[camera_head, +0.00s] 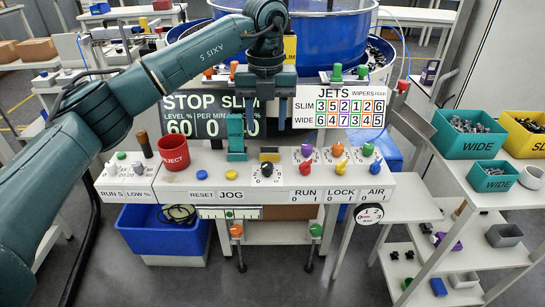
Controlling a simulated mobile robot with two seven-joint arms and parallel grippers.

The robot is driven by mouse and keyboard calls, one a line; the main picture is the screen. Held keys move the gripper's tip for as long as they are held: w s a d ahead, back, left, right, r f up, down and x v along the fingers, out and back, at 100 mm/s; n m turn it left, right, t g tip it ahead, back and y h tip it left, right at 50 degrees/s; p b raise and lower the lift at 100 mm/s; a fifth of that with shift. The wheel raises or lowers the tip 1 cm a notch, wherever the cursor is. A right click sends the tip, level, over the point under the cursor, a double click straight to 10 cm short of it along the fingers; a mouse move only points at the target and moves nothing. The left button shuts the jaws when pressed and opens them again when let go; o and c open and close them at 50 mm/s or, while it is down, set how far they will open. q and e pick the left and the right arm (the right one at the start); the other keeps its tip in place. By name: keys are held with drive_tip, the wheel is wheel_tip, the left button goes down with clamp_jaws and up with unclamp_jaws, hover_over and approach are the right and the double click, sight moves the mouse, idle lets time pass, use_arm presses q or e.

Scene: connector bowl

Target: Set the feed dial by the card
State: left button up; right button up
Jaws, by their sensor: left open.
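The card (350,107) is a white panel headed JETS, with SLIM and WIDE rows of coloured digits; its right end columns read WIPERS and FEED in small print. A black knob (267,169) on a white numbered scale sits on the console's middle; its own label is not readable, so I cannot tell that it is the feed dial. My left gripper (268,100) points down above this knob, open and empty, apart from it. The dark display (208,116) reads STOP, SLIM, 60 and 0; my gripper hides part of it. My right gripper is out of view.
A teal upright block (236,135) stands left of the knob. A red REJECT cup (172,152) stands further left. Coloured knobs, including a purple one (307,150), crowd the console's right. Teal WIDE bins (468,134) stand on the right shelf. A blue bowl (325,40) is behind.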

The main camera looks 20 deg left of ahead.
sight(267, 164)
use_arm(q)
wheel_tip(267, 164, down, 12)
drive_tip(key=shift+s+d+f, duration=0.1)
drive_tip(key=shift+s, duration=0.05)
drive_tip(key=shift+c, duration=0.4)
drive_tip(key=c, duration=0.9)
